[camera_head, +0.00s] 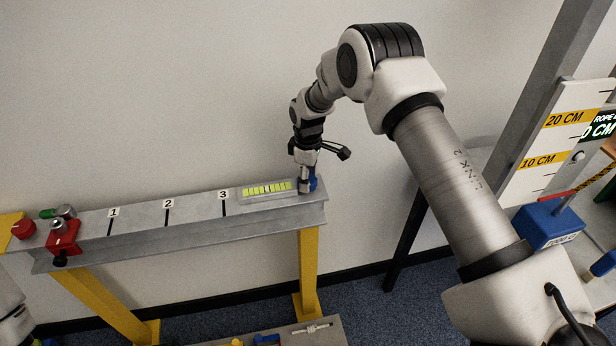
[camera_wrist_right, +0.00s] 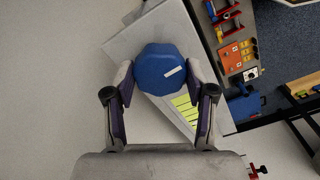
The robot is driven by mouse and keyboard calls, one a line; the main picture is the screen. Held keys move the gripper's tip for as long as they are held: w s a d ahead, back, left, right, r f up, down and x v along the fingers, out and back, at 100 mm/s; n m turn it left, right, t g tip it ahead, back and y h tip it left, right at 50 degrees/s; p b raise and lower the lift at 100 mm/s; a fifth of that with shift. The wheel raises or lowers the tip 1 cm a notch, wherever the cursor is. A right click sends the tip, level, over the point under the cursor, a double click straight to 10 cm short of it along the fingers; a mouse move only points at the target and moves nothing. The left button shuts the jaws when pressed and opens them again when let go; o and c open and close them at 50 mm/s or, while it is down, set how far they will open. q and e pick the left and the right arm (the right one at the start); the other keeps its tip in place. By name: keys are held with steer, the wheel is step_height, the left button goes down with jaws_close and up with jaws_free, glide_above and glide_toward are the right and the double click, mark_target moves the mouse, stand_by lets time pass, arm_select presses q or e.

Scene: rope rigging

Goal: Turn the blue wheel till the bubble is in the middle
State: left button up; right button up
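The blue wheel (camera_wrist_right: 163,70) sits at the right end of the grey beam, and a pale mark shows on its face. In the head view only part of the wheel (camera_head: 313,183) shows beside my right gripper (camera_head: 304,184). In the right wrist view the two fingers of this gripper (camera_wrist_right: 163,82) stand on opposite sides of the wheel, with their tips against its rim. The yellow-green level strip (camera_head: 267,189) lies left of the wheel; the bubble is too small to place surely. Part of the strip (camera_wrist_right: 185,108) shows between the fingers. My left gripper is out of view.
The grey beam (camera_head: 140,230) on yellow legs carries marks 1, 2 and 3. Red and green fittings (camera_head: 62,235) stand at its left end. A scale board (camera_head: 540,160) and a blue block (camera_head: 548,226) are at the right. The wall behind is bare.

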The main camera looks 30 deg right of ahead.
steer(key=o, duration=0.4)
steer(key=shift+s+f, duration=0.1)
steer(key=shift+f, duration=0.15)
step_height(320, 180, up, 12)
stand_by(0.4)
